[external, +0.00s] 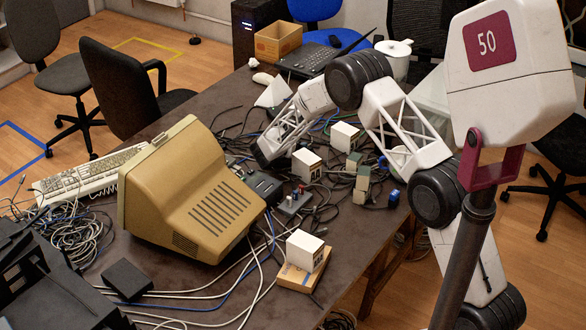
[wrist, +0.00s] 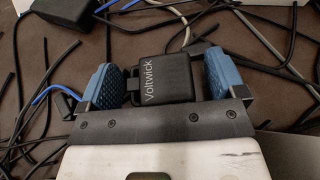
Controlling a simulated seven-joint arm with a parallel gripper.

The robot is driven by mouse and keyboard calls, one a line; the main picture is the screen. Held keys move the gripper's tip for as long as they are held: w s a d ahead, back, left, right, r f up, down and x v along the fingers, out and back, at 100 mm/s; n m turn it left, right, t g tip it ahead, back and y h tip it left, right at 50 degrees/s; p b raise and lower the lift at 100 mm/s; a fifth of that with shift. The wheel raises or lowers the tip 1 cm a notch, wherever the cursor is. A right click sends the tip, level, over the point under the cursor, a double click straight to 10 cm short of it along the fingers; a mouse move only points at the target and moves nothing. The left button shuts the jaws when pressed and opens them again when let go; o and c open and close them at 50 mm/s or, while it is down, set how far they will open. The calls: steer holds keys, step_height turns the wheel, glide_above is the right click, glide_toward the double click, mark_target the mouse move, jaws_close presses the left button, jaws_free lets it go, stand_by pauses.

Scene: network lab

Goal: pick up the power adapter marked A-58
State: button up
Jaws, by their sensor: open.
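My gripper (wrist: 158,78) is open, with one blue pad on each side of a black power adapter (wrist: 165,68) lettered "Voltwick". The adapter sits between the pads in the wrist view, close to the left one; I cannot tell whether they touch. No A-58 mark is readable. In the external view my gripper (external: 266,152) points down at the table behind the beige monitor, and its tips and this adapter are hard to make out. White block-shaped adapters stand to its right (external: 306,165) and further back (external: 344,136). Another white block (external: 305,251) is at the front.
The beige monitor (external: 190,195) stands left of my gripper. Dark power strips (external: 294,203), green-grey blocks (external: 362,180) and many loose cables crowd the table.

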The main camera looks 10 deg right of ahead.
steer(key=c, duration=1.1)
steer(key=shift+r, duration=0.15)
steer(key=shift+r, duration=4.85)
